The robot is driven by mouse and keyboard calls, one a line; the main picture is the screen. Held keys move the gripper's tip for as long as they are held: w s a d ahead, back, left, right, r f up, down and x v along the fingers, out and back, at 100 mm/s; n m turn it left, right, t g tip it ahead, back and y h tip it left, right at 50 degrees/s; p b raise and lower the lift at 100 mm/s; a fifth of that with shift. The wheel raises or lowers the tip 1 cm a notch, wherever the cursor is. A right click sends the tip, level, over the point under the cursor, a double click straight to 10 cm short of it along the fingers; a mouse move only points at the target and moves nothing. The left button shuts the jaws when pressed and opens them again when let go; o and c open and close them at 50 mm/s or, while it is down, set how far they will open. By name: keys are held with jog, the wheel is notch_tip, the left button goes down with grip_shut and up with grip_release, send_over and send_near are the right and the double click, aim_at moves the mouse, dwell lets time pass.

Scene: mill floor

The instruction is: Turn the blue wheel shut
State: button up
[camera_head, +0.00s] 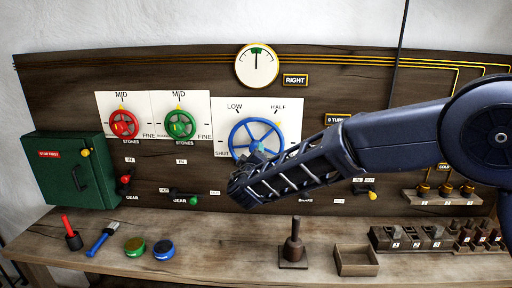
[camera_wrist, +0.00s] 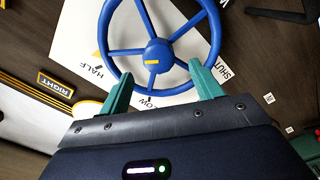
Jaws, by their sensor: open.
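The blue wheel (camera_head: 236,128) has several spokes and stands on a white plate (camera_head: 289,108) marked LOW, HALF and SHUT on the wooden panel. My forearm hides its lower right part in the head view. In the wrist view the wheel (camera_wrist: 106,40) shows upside down, with a yellow mark on its hub (camera_wrist: 158,46). The SHUT label is right of the wheel there, HALF left. My gripper (camera_wrist: 162,80) is open, its two green fingers apart at the wheel's LOW side. The fingertips overlap the rim in the picture; contact cannot be told. Nothing is visibly held.
A red wheel (camera_head: 123,123) and a green wheel (camera_head: 179,124) are left of the blue one. A round gauge (camera_head: 257,67) and a RIGHT sign (camera_head: 295,80) are above. A green box (camera_head: 68,170) is at the left. The bench (camera_head: 205,245) holds tools, tins, a post and trays.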

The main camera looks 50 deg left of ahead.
aim_at(256, 146)
jog(key=x, duration=0.9)
jog(key=shift+w, duration=0.2)
jog(key=shift+c, duration=0.3)
jog(key=c, duration=0.9)
